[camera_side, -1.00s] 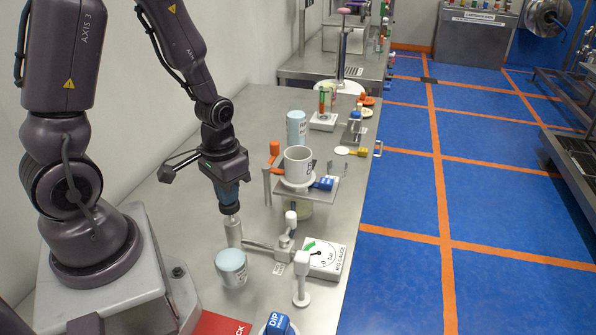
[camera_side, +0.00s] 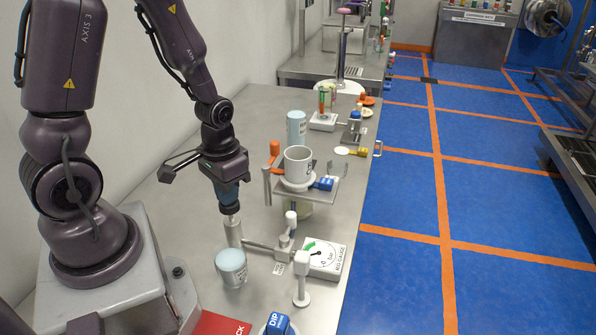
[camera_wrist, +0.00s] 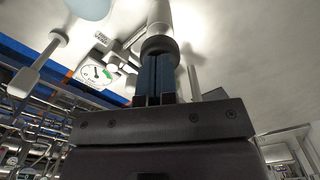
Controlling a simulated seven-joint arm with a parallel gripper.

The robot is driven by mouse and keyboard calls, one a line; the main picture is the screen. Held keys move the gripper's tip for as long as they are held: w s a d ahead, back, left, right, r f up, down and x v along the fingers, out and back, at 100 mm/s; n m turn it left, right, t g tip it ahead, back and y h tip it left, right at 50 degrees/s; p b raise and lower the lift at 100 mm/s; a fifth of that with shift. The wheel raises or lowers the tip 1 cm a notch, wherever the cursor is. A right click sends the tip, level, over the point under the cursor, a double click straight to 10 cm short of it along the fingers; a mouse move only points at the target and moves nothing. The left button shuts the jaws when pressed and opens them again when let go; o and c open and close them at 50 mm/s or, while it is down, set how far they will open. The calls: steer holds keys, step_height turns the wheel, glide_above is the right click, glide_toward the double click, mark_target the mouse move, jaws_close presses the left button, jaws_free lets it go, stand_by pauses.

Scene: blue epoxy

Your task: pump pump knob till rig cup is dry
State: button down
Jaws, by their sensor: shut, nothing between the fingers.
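My gripper (camera_side: 229,204) points down with its blue fingers together. The fingertips are at the dark pump knob (camera_side: 231,210), on top of the upright pale pump cylinder (camera_side: 234,232), and appear to touch it. In the wrist view, the shut fingers (camera_wrist: 158,70) meet the dark round knob (camera_wrist: 160,46), with the pale cylinder (camera_wrist: 160,15) beyond. The white rig cup (camera_side: 298,163) stands upright on a raised plate to the right of the gripper. I cannot see the liquid level inside the cup.
A dial gauge (camera_side: 325,259) lies right of the pump, joined by a metal pipe. A pale blue-topped jar (camera_side: 231,268) stands in front of the pump. A white post (camera_side: 301,278) and a blue DIP block (camera_side: 277,324) are nearer the camera. Another blue-topped jar (camera_side: 297,128) stands behind the cup.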

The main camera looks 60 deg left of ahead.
steer(key=shift+f, duration=1.25)
steer(key=shift+r, duration=1.25)
stand_by(0.3)
steer(key=shift+r, duration=3.55)
